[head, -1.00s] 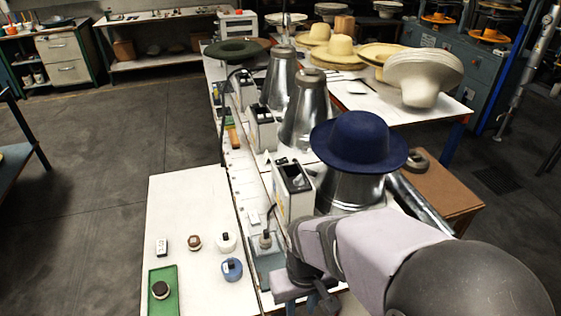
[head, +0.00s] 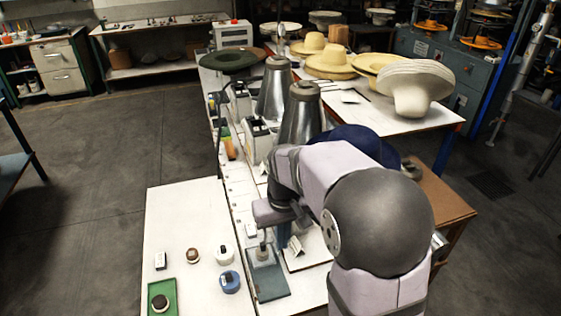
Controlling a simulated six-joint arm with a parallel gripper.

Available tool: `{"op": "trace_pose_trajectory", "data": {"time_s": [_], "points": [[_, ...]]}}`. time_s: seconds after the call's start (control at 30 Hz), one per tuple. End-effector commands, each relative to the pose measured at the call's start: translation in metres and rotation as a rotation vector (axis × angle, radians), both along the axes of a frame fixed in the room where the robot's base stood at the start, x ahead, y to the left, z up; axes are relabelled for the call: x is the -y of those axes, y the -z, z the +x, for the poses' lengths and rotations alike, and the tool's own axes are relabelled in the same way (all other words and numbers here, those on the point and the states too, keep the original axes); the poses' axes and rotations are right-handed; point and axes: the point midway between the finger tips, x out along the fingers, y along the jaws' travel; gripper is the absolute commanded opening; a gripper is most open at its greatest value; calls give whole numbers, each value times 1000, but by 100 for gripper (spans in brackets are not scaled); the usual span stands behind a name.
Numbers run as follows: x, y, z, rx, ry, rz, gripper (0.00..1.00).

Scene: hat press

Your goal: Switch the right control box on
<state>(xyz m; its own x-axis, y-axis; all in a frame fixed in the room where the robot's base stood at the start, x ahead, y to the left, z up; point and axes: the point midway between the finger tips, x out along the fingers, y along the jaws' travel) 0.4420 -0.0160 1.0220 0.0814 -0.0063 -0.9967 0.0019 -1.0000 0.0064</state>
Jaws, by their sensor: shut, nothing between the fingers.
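Two pale control boxes with dark tops stand in a row along the long white table in the head view: a middle one (head: 258,140) and a farther one (head: 240,101). The nearest control box, beside the blue hat's cone, is hidden behind my arm, so its switch cannot be seen. My gripper (head: 301,217) is shut and empty, small and dark, low over the table where that nearest box stands. I cannot tell whether it touches the box. The dark blue hat (head: 357,141) is mostly covered by my arm.
Metal cones (head: 273,92) stand beside the boxes, with pale hats (head: 415,85) behind. A glass-like plate (head: 268,276) and a folded white card (head: 296,246) lie near my gripper. The white side table (head: 180,215) holds small knobs and a green tray (head: 173,284).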

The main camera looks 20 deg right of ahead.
Motion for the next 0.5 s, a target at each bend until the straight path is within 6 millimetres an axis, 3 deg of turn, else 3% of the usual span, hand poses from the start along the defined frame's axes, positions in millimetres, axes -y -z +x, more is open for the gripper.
{"op": "trace_pose_trajectory", "data": {"time_s": [0.1, 0.5], "points": [[6, -22, 39, 21, 1, -3, 0], [30, -75, 144, 89, 5, -13, 0]]}}
